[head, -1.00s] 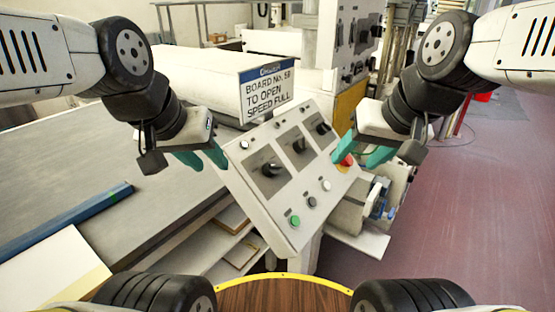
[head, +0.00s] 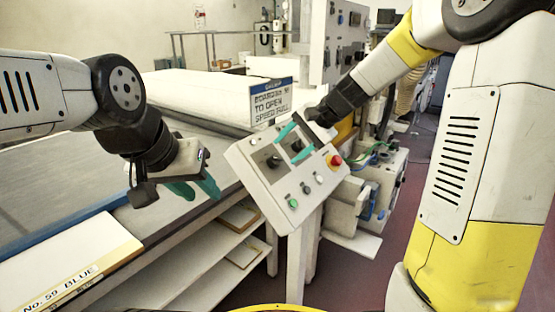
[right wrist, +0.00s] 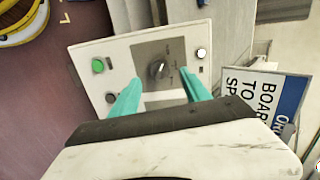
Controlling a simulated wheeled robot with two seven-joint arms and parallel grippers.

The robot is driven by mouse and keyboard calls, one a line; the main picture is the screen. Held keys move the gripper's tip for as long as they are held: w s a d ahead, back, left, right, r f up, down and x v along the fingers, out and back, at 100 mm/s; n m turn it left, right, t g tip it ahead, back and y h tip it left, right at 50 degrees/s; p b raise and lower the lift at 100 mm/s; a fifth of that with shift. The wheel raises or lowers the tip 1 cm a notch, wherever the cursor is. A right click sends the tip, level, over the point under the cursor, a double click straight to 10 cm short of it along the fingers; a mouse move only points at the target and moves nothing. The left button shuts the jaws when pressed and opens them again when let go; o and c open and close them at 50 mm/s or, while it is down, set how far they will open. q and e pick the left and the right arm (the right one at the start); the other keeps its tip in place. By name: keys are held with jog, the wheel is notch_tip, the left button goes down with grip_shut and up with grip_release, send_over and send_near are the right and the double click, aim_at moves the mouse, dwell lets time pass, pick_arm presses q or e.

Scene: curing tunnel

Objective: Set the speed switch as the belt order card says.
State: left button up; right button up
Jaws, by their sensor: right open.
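The sloped control panel (head: 254,182) carries a row of black rotary switches; their labels are too small to read. The left switch (head: 273,161) is clear and also shows in the right wrist view (right wrist: 158,69). The middle switch (head: 297,146) lies between the teal fingers of my open right gripper (head: 294,142); I cannot tell whether they touch it. My right gripper hides the third switch. The order card (head: 271,101) behind the panel mentions a board, "TO OPEN" and "SPEED FULL"; its number is unclear. My left gripper (head: 202,194) is open and empty, left of the panel.
The panel has a red stop button (head: 336,160), a green button (head: 293,203) and pale buttons. A board (head: 66,262) marked "No. 59 BLUE" lies at lower left. A long table (head: 50,190) fills the left. Machinery (head: 382,180) stands right of the panel.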

aim_at(278, 158)
jog(key=x, duration=0.5)
jog(key=shift+a+f, duration=0.15)
jog(key=shift+f, duration=0.1)
grip_shut()
